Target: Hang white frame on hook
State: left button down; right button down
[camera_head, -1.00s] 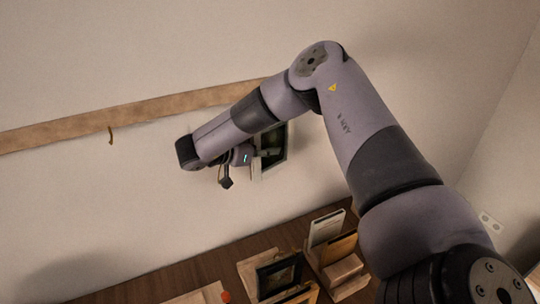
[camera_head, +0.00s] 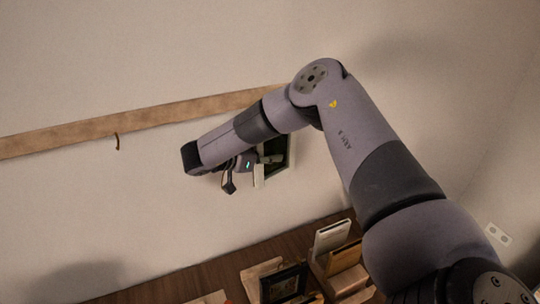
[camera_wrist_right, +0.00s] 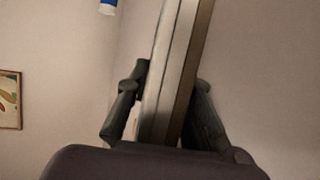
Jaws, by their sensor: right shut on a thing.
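My right gripper (camera_head: 262,160) is partly hidden by its own arm, in front of the wall. It is shut on a framed picture (camera_head: 281,160) with a dark face and a pale edge, held clear of the table. In the right wrist view the frame (camera_wrist_right: 174,75) appears nearly edge-on, pale on one side and brown on the other, between the two fingers (camera_wrist_right: 163,110). The hook (camera_head: 117,141) hangs from the wooden rail, left of the gripper and apart from the frame. My left gripper is not in view.
The wooden rail (camera_head: 60,139) runs along the wall. Below, a dark wood table (camera_head: 225,268) carries a dark-framed picture (camera_head: 284,283), a white-faced item (camera_head: 332,236) and wooden holders (camera_head: 350,280). The wall between hook and gripper is clear. A wall socket (camera_head: 497,234) is at the right.

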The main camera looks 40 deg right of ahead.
jog(key=c, duration=1.3)
grip_release()
jog(key=v, duration=1.2)
jog(key=shift+s, duration=0.1)
